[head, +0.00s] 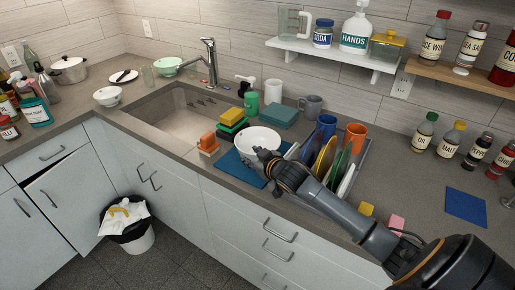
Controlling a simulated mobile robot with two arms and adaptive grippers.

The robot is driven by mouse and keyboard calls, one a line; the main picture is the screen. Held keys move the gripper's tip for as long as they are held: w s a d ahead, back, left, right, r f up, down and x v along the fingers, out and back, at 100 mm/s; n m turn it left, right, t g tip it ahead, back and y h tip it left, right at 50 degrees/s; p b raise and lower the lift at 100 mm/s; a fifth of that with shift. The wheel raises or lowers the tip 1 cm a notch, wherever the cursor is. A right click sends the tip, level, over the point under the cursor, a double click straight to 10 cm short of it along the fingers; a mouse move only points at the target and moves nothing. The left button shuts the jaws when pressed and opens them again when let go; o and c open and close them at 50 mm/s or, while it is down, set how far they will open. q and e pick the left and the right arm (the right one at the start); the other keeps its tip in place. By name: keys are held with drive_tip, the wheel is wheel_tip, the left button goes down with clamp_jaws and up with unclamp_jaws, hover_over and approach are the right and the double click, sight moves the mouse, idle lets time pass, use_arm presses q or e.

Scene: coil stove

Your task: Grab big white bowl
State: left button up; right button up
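A big white bowl (258,137) sits on a dark blue mat (232,166) on the counter, right of the sink. My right gripper (262,156) reaches in from the lower right and is at the bowl's near right rim, covering part of it. The fingers are small and dark here, so I cannot tell whether they touch the rim or how far apart they are. My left gripper is not in view. Two smaller bowls, one white (108,96) and one green and white (168,66), stand by the sink's far left side.
A dish rack (362,158) with plates and cups stands right beside the bowl, under my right arm.

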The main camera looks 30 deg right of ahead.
sight(244, 152)
drive_tip(key=shift+r+p+x, duration=0.1)
drive_tip(key=shift+p+x, duration=0.35)
drive_tip(key=shift+x, duration=0.75)
drive_tip(key=shift+r+p+x, duration=0.15)
drive_tip(key=shift+p+x, duration=0.25)
drive_tip(key=shift+x, duration=0.75)
drive_tip(key=shift+w+a+f, duration=0.1)
drive_tip(key=shift+w+f, duration=0.2)
drive_tip(key=shift+w, duration=0.2)
drive_tip(key=shift+c, duration=0.4)
clamp_jaws()
